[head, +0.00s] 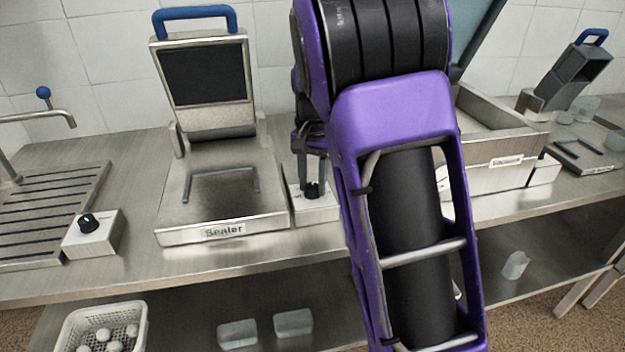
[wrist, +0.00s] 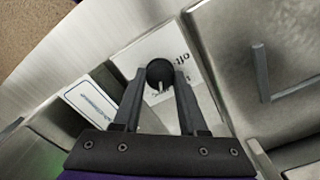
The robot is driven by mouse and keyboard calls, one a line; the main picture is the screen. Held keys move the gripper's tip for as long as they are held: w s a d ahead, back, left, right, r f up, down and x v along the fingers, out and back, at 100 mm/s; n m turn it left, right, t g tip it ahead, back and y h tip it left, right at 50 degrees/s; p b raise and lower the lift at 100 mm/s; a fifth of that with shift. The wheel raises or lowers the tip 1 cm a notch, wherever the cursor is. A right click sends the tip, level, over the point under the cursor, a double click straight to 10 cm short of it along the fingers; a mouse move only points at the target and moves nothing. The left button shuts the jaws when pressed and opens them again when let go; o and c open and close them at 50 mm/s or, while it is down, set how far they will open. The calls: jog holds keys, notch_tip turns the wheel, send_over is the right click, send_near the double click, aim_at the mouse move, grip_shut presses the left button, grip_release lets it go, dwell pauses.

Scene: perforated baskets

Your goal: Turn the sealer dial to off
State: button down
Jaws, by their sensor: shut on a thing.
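The sealer (head: 212,190) stands on the steel counter with its lid raised and a blue handle on top. Its front label reads "Sealer". To its right is a white dial box (head: 318,207) with a black round dial (head: 312,192). My gripper (head: 312,184) points down over this box and is shut on the dial. In the wrist view the dial (wrist: 160,73) sits between my two fingertips, with a pale pointer mark toward the fingers. Printed lettering shows on the box beside it, partly hidden and hard to read.
Another white box with a black knob (head: 88,223) is at the left, beside a ribbed drain board (head: 40,215) and tap. A steel basin (head: 500,160) stands right of my arm. A perforated basket (head: 75,328) with white balls and clear containers (head: 293,322) are below the counter.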

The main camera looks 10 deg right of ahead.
aim_at(312, 185)
jog(key=n+p, duration=0.2)
jog(key=n, duration=0.4)
jog(key=shift+r, duration=0.15)
jog(key=n+p, duration=0.2)
jog(key=n, duration=0.3)
jog(key=shift+n, duration=0.3)
jog(key=n+p, duration=0.2)
jog(key=n, duration=0.4)
jog(key=shift+n+p, duration=1.1)
jog(key=shift+n, duration=1.6)
jog(key=shift+a, duration=0.1)
jog(key=shift+c, duration=2.2)
grip_release()
notch_tip(312, 185, up, 17)
jog(key=shift+p, duration=0.3)
